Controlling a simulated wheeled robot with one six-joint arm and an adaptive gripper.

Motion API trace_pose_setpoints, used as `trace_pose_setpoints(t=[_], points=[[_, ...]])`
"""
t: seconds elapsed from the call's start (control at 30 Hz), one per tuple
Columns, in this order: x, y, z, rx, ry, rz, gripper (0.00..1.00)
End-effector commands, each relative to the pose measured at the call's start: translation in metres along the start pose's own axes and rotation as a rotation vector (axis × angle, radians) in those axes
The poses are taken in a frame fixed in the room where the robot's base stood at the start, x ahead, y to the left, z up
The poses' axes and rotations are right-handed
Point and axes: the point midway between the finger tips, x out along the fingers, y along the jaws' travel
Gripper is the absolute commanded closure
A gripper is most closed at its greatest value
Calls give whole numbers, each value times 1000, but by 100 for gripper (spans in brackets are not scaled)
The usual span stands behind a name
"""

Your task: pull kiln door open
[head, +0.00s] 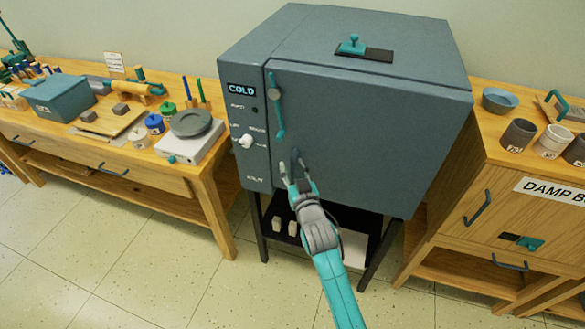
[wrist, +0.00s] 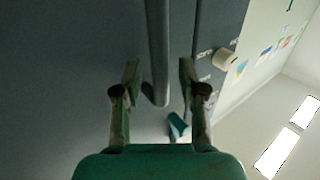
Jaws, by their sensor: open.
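The grey-blue kiln (head: 340,25) stands against the wall on a dark stand. Its front door (head: 370,140) looks shut, with a seam along its left edge. A teal vertical handle (head: 278,108) is on the door near that seam. My gripper (head: 291,163) is open in front of the door, just below the handle's lower end in the head view. In the wrist view a dark upright bar (wrist: 157,50), seemingly the handle, shows between the two open fingers (wrist: 160,75). I cannot tell whether either finger touches it.
A control panel with a COLD display (head: 241,90) and a white knob (head: 244,141) lies left of the door. A wooden table (head: 100,165) with art supplies stands left. A wooden cabinet (head: 510,205) with cups and a bowl stands close on the right. The floor (head: 190,280) in front is clear.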

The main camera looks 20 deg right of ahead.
Motion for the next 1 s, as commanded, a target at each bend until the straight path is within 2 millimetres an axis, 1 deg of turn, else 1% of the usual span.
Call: trace_pose_setpoints(t=[0.1, 0.33, 0.5, 0.83, 1.0], points=[[3, 0, 0, 0, 0, 0, 59], [3, 0, 0, 0, 0, 0, 59], [3, 0, 0, 0, 0, 0, 100], [2, 0, 0, -1, 0, -2, 100], [-6, -4, 1, 0, -1, -16, 100]])
